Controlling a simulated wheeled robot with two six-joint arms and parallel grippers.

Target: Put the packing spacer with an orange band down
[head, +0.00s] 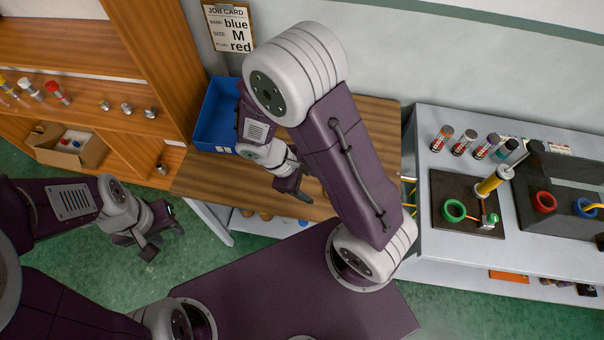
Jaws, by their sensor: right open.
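I cannot make out a packing spacer with an orange band anywhere in the head view. My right gripper (295,188) is open over the wooden table (350,110), with nothing visible between its fingers. My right arm covers much of the table's middle and right. My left gripper (160,245) hangs over the green floor, left of the table, with no object visible in it. Its fingers are too small and dark to tell whether they are open or shut.
A blue bin (216,115) stands at the table's back left, below a job card (229,27). Wooden shelves (70,61) at left hold several small cylinders and a cardboard box (70,145). A grey bench (432,260) at right carries vises, a green ring (454,210) and several banded cylinders.

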